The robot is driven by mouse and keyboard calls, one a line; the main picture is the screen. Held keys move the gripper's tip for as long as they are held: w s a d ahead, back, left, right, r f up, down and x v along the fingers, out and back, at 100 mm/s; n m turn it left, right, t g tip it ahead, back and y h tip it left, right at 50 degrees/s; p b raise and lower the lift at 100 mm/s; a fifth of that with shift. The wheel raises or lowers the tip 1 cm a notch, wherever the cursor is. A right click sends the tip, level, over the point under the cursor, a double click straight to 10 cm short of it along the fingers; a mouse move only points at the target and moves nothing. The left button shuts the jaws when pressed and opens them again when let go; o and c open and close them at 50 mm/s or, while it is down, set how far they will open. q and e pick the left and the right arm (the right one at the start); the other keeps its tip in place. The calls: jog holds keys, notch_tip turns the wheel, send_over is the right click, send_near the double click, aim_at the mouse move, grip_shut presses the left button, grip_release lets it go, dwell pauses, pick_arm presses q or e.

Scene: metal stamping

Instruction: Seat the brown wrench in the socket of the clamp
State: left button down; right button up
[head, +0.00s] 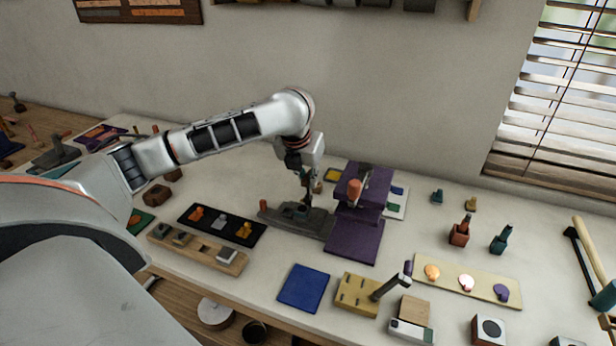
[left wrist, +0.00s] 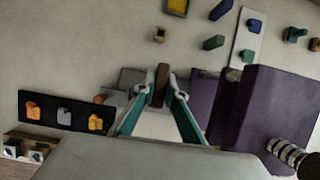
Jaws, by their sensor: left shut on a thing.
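My left gripper (head: 306,196) is shut on the brown wrench (left wrist: 162,84), which stands between the fingertips in the left wrist view. In the head view the wrench is too small and covered to make out. The gripper is over a dark grey clamp (head: 318,228) with a reddish handle end (head: 263,205), left of the purple press. Grey parts of the clamp (left wrist: 131,77) show behind and left of the fingertips in the left wrist view. The socket is hidden, and I cannot tell whether the wrench touches the clamp. My right gripper is not in view.
The purple press (head: 352,240) stands close right of the gripper; it also fills the right of the left wrist view (left wrist: 268,115). A black tray (head: 208,232) with coloured pieces and a wooden block strip (head: 163,243) lie left. A blue mat (head: 303,289) lies in front.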

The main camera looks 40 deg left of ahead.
pick_arm(q)
jog(key=shift+f, duration=0.3)
jog(key=c, duration=2)
grip_release()
jog(key=shift+v, duration=5.95)
jog(key=shift+s, duration=0.1)
